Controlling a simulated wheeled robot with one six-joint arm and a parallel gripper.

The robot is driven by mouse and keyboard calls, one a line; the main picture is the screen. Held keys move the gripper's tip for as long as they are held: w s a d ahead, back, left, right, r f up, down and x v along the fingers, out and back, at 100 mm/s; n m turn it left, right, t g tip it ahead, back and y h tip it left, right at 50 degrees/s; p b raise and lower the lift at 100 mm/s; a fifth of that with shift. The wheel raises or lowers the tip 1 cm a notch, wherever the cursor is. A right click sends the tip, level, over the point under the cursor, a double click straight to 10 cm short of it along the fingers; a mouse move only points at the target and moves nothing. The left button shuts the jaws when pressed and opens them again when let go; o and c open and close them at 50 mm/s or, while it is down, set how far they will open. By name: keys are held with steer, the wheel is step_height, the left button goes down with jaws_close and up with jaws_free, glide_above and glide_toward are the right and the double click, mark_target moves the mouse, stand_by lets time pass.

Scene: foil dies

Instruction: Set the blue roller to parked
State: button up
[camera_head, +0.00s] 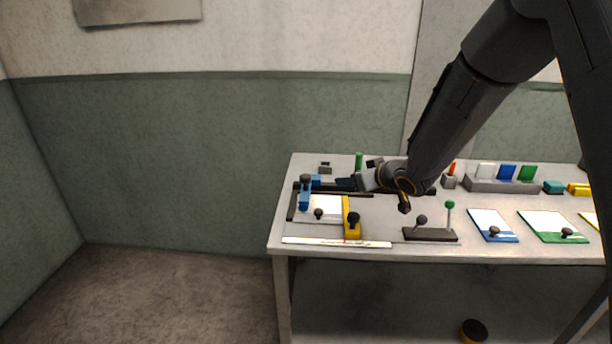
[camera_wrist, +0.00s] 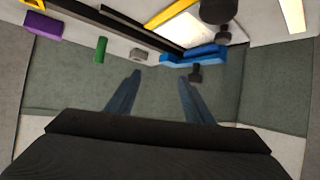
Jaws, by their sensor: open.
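The blue roller (camera_head: 304,200) is a blue bar with dark knobs at the left end of a dark-railed frame on the table. It also shows in the wrist view (camera_wrist: 190,59), top centre right, with one dark knob at its near end. My gripper (camera_head: 347,183) is over the back rail, just right of the blue roller. In the wrist view my gripper (camera_wrist: 160,77) has its two fingers spread with nothing between them. The knob is just beyond the right fingertip; I cannot tell if they touch. No parked mark is readable.
A yellow roller (camera_head: 351,222) crosses the frame's right side, with a white sheet (camera_head: 324,207) between the rollers. A green cylinder (camera_head: 359,161) stands behind. A lever box (camera_head: 430,235) and coloured-edged boards (camera_head: 491,224) lie to the right. A pale strip (camera_head: 335,243) lies along the front.

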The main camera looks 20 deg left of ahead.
mark_target(307, 177)
steer(key=a+f+y, duration=0.1)
steer(key=a, duration=0.4)
steer(key=w+a+f+n+g+y+p, duration=0.1)
steer(key=a, duration=0.4)
steer(key=w+a+f+n+y+p, duration=0.1)
steer(key=a, duration=0.4)
steer(key=shift+w+f+g, duration=0.2)
steer(key=shift+f+g, duration=0.1)
steer(key=shift+f, duration=0.05)
jaws_close()
